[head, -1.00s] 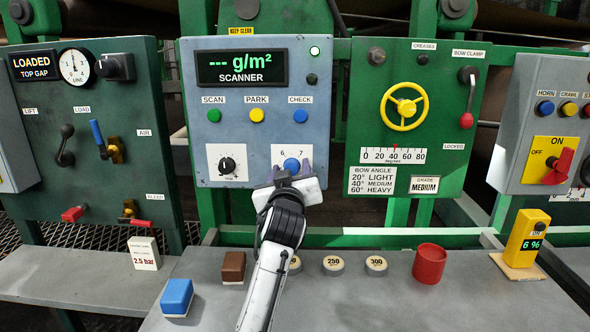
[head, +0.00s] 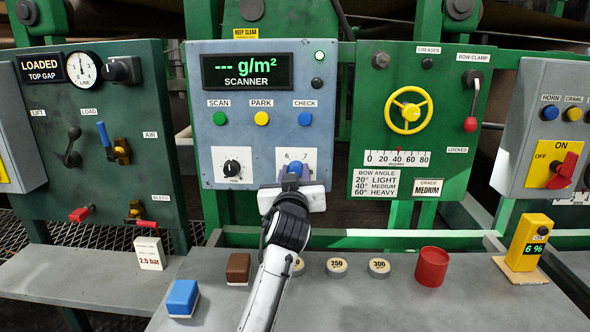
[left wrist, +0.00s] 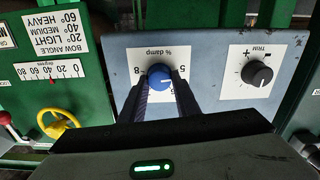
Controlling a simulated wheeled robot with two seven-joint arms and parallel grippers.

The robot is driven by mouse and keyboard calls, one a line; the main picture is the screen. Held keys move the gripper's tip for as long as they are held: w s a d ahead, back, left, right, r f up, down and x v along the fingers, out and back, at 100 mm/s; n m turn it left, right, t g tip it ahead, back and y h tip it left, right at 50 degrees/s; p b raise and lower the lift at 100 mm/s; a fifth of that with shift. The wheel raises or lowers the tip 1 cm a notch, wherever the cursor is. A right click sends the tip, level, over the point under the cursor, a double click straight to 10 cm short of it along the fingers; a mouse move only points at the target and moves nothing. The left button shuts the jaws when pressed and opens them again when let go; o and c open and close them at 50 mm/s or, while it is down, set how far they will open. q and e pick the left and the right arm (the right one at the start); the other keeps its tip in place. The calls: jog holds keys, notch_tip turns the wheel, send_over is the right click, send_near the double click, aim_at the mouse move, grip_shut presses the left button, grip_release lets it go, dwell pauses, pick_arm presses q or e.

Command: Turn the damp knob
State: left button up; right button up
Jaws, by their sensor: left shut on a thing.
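The damp knob is a blue round knob on a white dial plate marked "% damp"; it shows in the left wrist view (left wrist: 159,77) and in the head view (head: 295,168), low on the grey-blue scanner panel (head: 210,150). My left gripper (head: 293,177) is at the knob, and its two dark fingers lie on either side of it in the left wrist view (left wrist: 163,88). It is shut on the knob. The gripper covers the lower part of the dial plate in the head view. My right gripper is not in view.
The black trim knob (head: 232,168) is beside the damp knob. The yellow bow handwheel (head: 408,110) is on the green panel at right. Below, a grey bench (head: 400,310) carries a blue block (head: 181,296), a brown block (head: 238,267), a red cup (head: 431,266) and a yellow meter (head: 528,240).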

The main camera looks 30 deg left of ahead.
pick_arm(q)
jog(key=m+p, duration=0.2)
jog(key=m, duration=0.1)
jog(key=shift+r+m+p, duration=0.15)
jog(key=shift+m+p, duration=0.2)
jog(key=shift+m, duration=0.05)
jog(key=m+p, duration=0.1)
jog(key=m, duration=0.1)
jog(key=shift+m+p, duration=0.3)
jog(key=shift+p, duration=0.05)
jog(key=m+p, duration=0.2)
jog(key=m, duration=0.2)
jog(key=shift+w+d, duration=0.1)
jog(key=shift+m+p, duration=0.45)
jog(key=shift+m, duration=0.35)
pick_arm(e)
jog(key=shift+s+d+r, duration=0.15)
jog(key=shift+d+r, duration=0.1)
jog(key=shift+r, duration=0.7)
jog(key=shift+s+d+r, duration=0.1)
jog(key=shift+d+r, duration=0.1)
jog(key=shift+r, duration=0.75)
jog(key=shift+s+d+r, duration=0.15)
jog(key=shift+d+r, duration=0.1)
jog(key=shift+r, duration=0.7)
pick_arm(q)
jog(key=shift+f, duration=0.2)
jog(key=o, duration=1)
jog(key=shift+o, duration=0.2)
